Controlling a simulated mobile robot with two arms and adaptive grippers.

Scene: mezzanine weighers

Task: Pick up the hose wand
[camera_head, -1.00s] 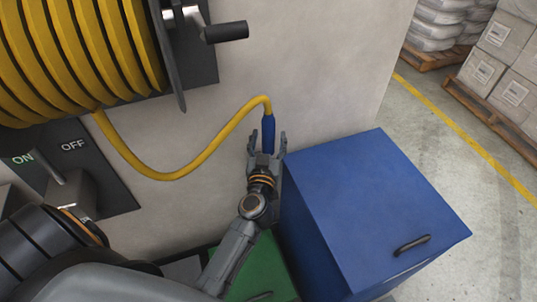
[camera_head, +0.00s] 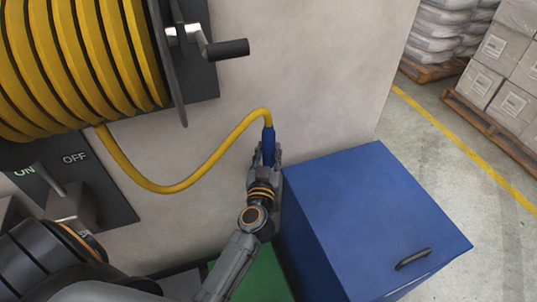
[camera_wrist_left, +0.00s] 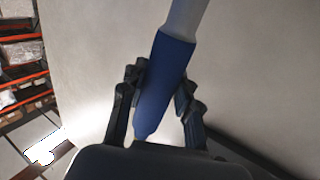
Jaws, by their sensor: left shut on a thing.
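The hose wand (camera_head: 268,139) has a blue grip and hangs at the end of the yellow hose (camera_head: 190,186), in front of the pale wall. My left gripper (camera_head: 267,158) is shut on the wand's blue grip. In the left wrist view the blue wand (camera_wrist_left: 168,75) stands slightly tilted between the two fingers of my left gripper (camera_wrist_left: 161,100), with a grey part above it. The fingers hide part of the grip's lower end in the head view. My right gripper is not in view.
The yellow hose reel (camera_head: 85,60) with its black crank (camera_head: 227,48) is at upper left. An ON/OFF switch panel (camera_head: 105,185) sits below it. A blue cabinet (camera_head: 375,210) stands right of my gripper, a green box (camera_head: 262,278) below. Pallets of boxes (camera_head: 505,75) are far right.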

